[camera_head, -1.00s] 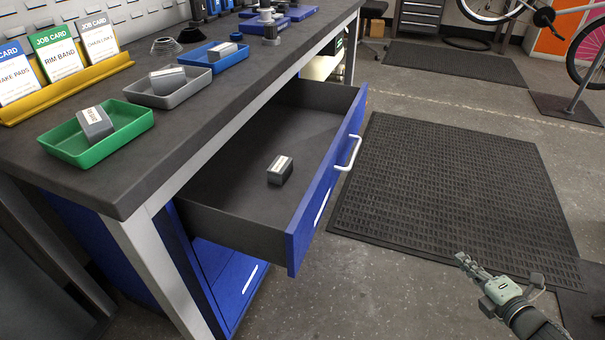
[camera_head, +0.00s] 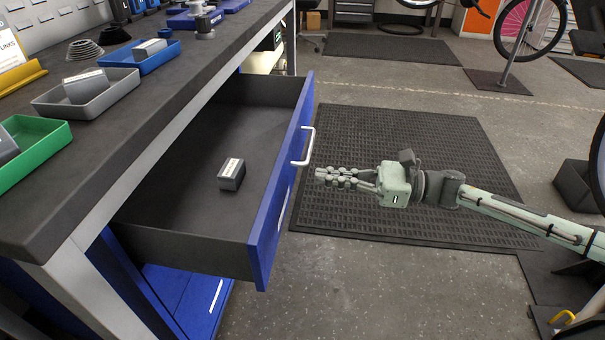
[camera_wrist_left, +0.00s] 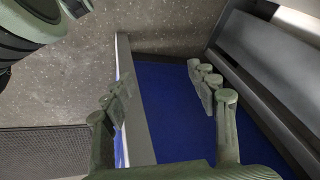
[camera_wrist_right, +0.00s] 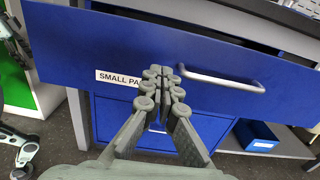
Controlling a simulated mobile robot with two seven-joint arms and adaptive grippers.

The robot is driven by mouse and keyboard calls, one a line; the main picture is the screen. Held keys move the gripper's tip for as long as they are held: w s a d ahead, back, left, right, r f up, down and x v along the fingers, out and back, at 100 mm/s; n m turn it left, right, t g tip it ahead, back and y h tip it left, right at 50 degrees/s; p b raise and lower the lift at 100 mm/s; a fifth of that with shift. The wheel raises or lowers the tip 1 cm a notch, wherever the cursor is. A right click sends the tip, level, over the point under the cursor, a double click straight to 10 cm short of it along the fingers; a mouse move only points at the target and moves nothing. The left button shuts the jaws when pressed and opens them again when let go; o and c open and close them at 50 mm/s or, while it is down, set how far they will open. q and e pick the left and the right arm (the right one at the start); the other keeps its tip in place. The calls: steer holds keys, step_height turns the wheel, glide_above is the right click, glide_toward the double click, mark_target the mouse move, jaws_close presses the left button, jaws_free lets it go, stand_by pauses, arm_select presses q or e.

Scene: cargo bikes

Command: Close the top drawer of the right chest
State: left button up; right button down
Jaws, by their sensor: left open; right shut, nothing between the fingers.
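The top drawer (camera_head: 283,195) under the workbench is pulled well out, with a blue front, a silver bar handle (camera_head: 307,147) and a small grey labelled box (camera_head: 232,174) lying inside. My right gripper (camera_head: 322,176) is shut and empty, just outside the drawer front and a little nearer than the handle. In the right wrist view its fingertips (camera_wrist_right: 163,78) point at the blue front between the label and the handle; I cannot tell whether they touch. My left gripper (camera_wrist_left: 164,95) is open and empty in the left wrist view, with blue drawer surfaces between and beyond its fingers. It is out of the head view.
The workbench top (camera_head: 150,110) holds a green tray (camera_head: 30,160), a grey tray (camera_head: 85,97) and a blue tray (camera_head: 140,60). A lower blue drawer (camera_head: 185,300) sits below. A black floor mat (camera_head: 420,150) lies right of the drawer. A bike wheel stands at the right edge.

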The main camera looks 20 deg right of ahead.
mark_target(287, 173)
steer(key=x, duration=0.4)
steer(key=shift+w+a+r, duration=0.1)
steer(key=shift+w+a, duration=0.2)
steer(key=shift+a, duration=0.2)
arm_select(q)
steer(key=shift+w+f, duration=0.25)
steer(key=shift+f, duration=0.35)
steer(key=shift+w, duration=0.1)
